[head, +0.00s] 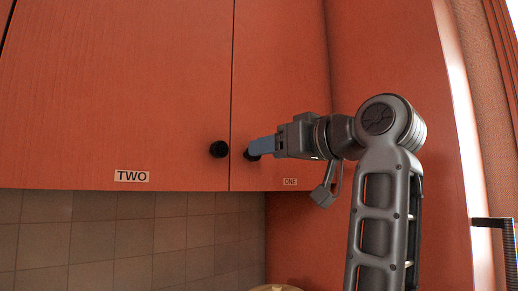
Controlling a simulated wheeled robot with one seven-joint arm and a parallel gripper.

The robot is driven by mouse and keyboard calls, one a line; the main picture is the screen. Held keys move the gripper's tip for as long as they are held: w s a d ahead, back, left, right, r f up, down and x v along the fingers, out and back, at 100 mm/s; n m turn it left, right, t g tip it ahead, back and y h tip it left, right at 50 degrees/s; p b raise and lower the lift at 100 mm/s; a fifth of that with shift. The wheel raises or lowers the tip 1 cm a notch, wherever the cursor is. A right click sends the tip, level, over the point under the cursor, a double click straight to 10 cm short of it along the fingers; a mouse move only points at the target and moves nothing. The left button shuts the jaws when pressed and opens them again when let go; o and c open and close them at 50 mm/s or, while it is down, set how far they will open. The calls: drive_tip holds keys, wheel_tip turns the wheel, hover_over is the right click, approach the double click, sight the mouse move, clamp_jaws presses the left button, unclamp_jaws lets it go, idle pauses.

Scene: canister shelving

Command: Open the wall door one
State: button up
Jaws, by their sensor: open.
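Door two (115,85), labelled "TWO", is shut on the left, with its own dark knob (219,149) close by. Beige wall tiles (115,240) lie below. A red side panel (385,50) stands at the right. A pale round thing (277,288) shows at the bottom edge.

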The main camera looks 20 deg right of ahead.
drive_tip(key=shift+p+x, duration=0.35)
drive_tip(key=shift+x, duration=1.7)
drive_tip(key=shift+c, duration=0.3)
clamp_jaws()
